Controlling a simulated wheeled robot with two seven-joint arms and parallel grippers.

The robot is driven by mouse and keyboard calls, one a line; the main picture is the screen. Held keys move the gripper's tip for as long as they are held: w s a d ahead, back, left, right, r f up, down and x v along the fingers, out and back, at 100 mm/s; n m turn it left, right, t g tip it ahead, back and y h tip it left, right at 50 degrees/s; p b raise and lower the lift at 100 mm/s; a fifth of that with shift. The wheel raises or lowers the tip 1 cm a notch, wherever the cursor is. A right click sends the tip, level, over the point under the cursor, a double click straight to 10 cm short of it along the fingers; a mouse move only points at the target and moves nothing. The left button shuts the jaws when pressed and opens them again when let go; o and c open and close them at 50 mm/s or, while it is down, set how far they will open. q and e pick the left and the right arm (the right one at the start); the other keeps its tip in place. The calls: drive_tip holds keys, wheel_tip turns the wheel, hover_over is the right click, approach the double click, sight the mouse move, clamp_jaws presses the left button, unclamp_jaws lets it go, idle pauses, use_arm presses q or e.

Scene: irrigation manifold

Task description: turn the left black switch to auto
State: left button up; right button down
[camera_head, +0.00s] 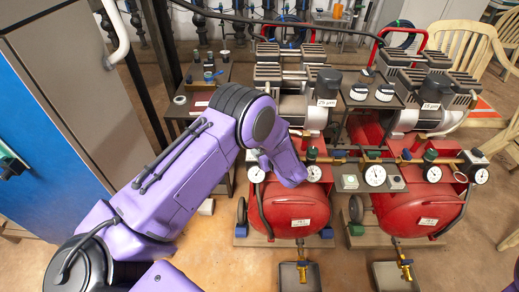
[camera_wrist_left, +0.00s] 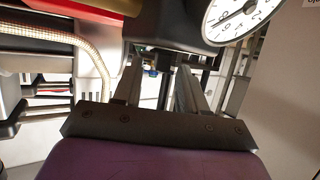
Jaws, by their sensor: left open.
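Two black box-shaped parts sit on the red compressors, the left one (camera_head: 328,82) with a white label and the right one (camera_head: 437,85). I cannot tell whether the left one is the task's switch, and no auto marking is readable. My left gripper (camera_head: 285,168) is in front of the left compressor, below the left black part, near the gauge row. Its fingers are hidden in the head view. In the wrist view its two fingers (camera_wrist_left: 160,72) are apart, with nothing seen between them. A dark block (camera_wrist_left: 170,25) is just beyond the fingertips, with a gauge beside it. My right gripper is not in view.
The left red tank (camera_head: 290,208) and right red tank (camera_head: 420,205) stand close together. Several gauges, including a white one (camera_head: 375,175), run along a brass pipe. A braided hose (camera_wrist_left: 90,50) curves left of the fingers. A blue and grey cabinet (camera_head: 50,150) stands at left.

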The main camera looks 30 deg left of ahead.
use_arm(q)
drive_tip(key=v, duration=0.9)
drive_tip(key=shift+r+p, duration=0.2)
drive_tip(key=shift+p, duration=0.1)
drive_tip(key=s+a+f+m+t+h+p, duration=0.1)
drive_tip(key=s+f+m+h+p, duration=0.5)
drive_tip(key=s, duration=0.9)
drive_tip(key=s+a+f+g+h+p, duration=0.2)
drive_tip(key=s+g, duration=0.2)
drive_tip(key=s, duration=1.4)
drive_tip(key=shift+s+h+p, duration=0.3)
drive_tip(key=shift+s+p, duration=0.05)
drive_tip(key=shift+a, duration=0.1)
